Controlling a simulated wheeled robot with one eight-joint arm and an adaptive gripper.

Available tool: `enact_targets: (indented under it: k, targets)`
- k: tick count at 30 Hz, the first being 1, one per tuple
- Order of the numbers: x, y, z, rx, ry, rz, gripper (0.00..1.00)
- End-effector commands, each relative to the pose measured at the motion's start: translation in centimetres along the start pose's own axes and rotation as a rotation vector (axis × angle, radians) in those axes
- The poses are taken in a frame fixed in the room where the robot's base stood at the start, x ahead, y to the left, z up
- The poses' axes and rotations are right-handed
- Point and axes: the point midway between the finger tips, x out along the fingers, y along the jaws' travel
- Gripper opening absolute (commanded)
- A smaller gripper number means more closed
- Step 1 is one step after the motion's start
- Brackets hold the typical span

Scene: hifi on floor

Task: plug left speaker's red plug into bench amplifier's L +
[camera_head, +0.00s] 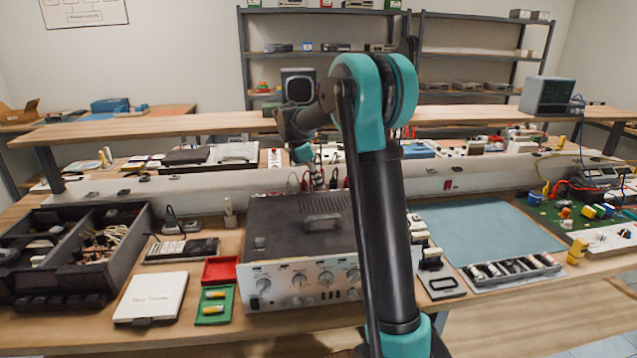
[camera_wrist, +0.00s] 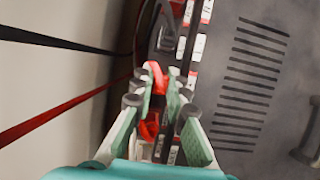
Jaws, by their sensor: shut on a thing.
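The bench amplifier (camera_head: 290,222) stands mid-bench with its silver knob panel towards me. In the wrist view its dark slotted top (camera_wrist: 250,85) fills the right side. Along its rear edge are white labels (camera_wrist: 198,47) with red marks, too small to read. My gripper (camera_wrist: 158,88) is shut on a red plug (camera_wrist: 157,76), held at or just above the rear edge. Its tip is partly hidden, so contact with a terminal cannot be told. In the head view my gripper (camera_head: 312,170) is behind the amplifier. A dark speaker (camera_head: 298,86) stands on the raised shelf.
A red cable (camera_wrist: 50,118) and a black cable (camera_wrist: 60,40) cross the left of the wrist view. A black parts tray (camera_head: 125,255) and a red bin (camera_head: 220,269) lie left of the amplifier. A blue-grey mat (camera_head: 490,230) on the right is mostly clear.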

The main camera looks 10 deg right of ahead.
Motion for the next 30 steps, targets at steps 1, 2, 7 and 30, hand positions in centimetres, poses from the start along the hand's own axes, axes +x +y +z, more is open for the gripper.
enact_targets:
  k: [1, 2, 7, 30]
  targets:
    - [0.0, 0.0, 0.0, 0.000, 0.000, 0.000, 0.15]
    - [0.0, 0.0, 0.0, 0.000, 0.000, 0.000, 0.19]
    - [0.0, 0.0, 0.0, 0.000, 0.000, 0.000, 0.38]
    - [-4.6, 0.0, 1.9, 0.000, 0.000, 0.000, 0.38]
